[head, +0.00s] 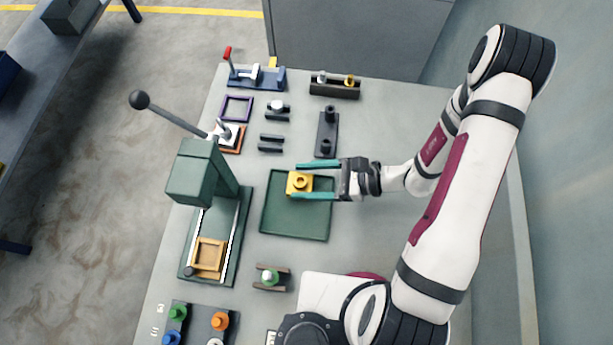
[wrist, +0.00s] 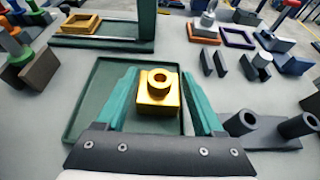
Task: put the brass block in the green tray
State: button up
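The brass block (head: 300,183), a yellow square with a round hollow boss on top, sits upright inside the green tray (head: 296,232), near the tray's far edge in the head view. In the wrist view the block (wrist: 157,98) appears to rest on the floor of the tray (wrist: 84,100). My gripper (head: 317,181) reaches in from the right with its teal fingers spread on either side of the block. In the wrist view my gripper (wrist: 160,85) shows gaps between both fingers and the block, so it is open. The underside of the block is hidden.
A green press (head: 195,172) with a tan square frame (head: 208,258) on its base stands left of the tray. A dark rack with two posts (head: 327,135) lies beyond the tray. A small rack with a green peg (head: 270,277) lies nearer. Bare table surrounds the tray.

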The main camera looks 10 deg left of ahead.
jog(key=shift+r, duration=0.15)
jog(key=v, duration=1.2)
jog(key=s+r+n+h, duration=1.1)
jog(key=s+r+n, duration=0.1)
jog(key=r, duration=0.2)
jog(key=shift+s+a+h, duration=0.2)
jog(key=shift+h, duration=0.1)
